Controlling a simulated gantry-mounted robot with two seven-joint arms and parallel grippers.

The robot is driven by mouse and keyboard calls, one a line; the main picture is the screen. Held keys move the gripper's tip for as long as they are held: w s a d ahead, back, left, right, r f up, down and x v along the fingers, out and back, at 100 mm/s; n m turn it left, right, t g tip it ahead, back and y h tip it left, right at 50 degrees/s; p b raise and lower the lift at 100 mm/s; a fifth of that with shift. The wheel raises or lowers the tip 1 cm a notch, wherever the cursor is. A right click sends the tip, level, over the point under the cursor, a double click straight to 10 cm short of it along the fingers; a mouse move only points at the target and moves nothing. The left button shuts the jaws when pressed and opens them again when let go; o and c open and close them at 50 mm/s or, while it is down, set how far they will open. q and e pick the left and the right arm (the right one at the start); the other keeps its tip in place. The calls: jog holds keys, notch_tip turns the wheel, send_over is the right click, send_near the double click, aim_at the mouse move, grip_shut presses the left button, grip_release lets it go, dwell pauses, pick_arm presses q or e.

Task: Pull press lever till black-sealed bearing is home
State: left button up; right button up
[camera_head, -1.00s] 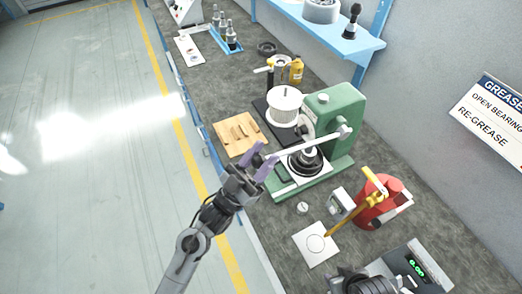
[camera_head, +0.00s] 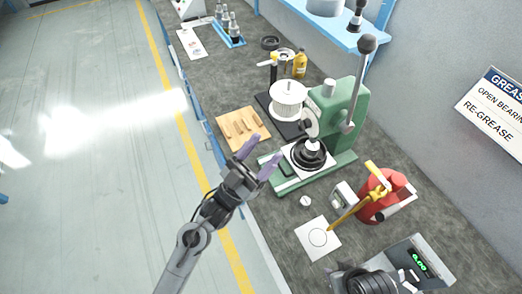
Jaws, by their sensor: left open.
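The green press (camera_head: 347,105) stands on the bench. Its lever (camera_head: 356,85) points steeply up, with a dark ball knob (camera_head: 367,43) at the top. A dark ring-shaped stack (camera_head: 309,155) sits on the press base under the ram; the black-sealed bearing cannot be told apart there. My left gripper (camera_head: 262,158) is open and empty, its two purple fingers apart. It appears in front of the press base, well away from the lever knob. A dark ribbed part at the bottom edge may belong to my right arm; its jaws cannot be made out.
A wooden board with slots (camera_head: 242,127) lies left of the press. A red can with a yellow handle (camera_head: 380,196), a white card with a circle (camera_head: 318,238) and a scale (camera_head: 412,257) are to the right.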

pick_arm(q)
jog(key=v, duration=1.1)
jog(key=shift+a+b, duration=0.15)
jog(key=shift+b, duration=0.15)
pick_arm(e)
jog(key=shift+a+f, duration=0.1)
jog(key=shift+f, duration=0.2)
pick_arm(q)
jog(key=shift+r, duration=0.15)
